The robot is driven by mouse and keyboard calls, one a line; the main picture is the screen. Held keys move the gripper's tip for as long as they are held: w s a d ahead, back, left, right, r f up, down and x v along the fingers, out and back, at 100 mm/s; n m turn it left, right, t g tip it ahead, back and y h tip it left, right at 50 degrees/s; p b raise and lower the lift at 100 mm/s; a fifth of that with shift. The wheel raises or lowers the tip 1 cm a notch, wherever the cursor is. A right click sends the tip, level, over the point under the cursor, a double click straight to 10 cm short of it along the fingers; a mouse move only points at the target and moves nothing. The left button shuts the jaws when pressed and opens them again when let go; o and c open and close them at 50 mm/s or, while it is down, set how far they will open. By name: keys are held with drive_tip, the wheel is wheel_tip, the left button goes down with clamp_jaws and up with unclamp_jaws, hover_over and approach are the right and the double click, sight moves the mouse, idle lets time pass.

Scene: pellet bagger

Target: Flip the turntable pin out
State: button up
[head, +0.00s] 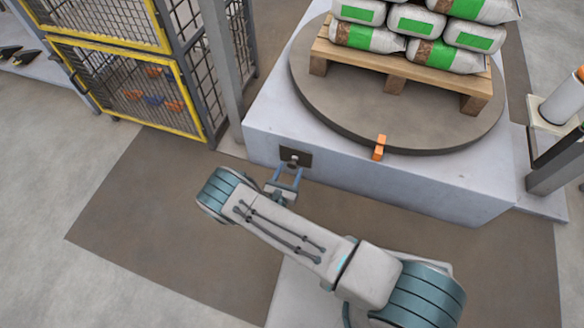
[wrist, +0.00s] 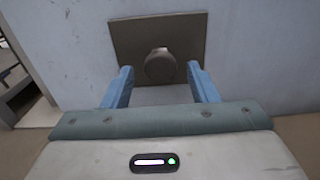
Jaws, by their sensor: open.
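The turntable (head: 400,132) is a round dark disc on top of a pale plinth (head: 400,180). A dark square plate (head: 304,161) with a round grey pin knob (head: 293,158) is set in the plinth's front face. In the wrist view the pin knob (wrist: 160,65) sticks out from the plate (wrist: 125,40). My gripper (head: 288,172) is open just in front of the plate. In the wrist view its two blue fingers (wrist: 160,82) stand to the left and right of the knob, apart from it. Any flip part behind the knob cannot be made out.
A wooden pallet (head: 390,75) with green and white bags (head: 415,20) stands on the turntable. An orange block (head: 380,147) sits at the disc's front edge. A yellow-framed cage (head: 140,90) and grey post (head: 222,70) stand left. Brown floor (head: 150,220) is clear.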

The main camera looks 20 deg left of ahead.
sight(291, 167)
drive_tip(key=shift+w+d+b, duration=0.1)
drive_tip(key=shift+w+b, duration=0.25)
drive_tip(key=shift+w, duration=1.25)
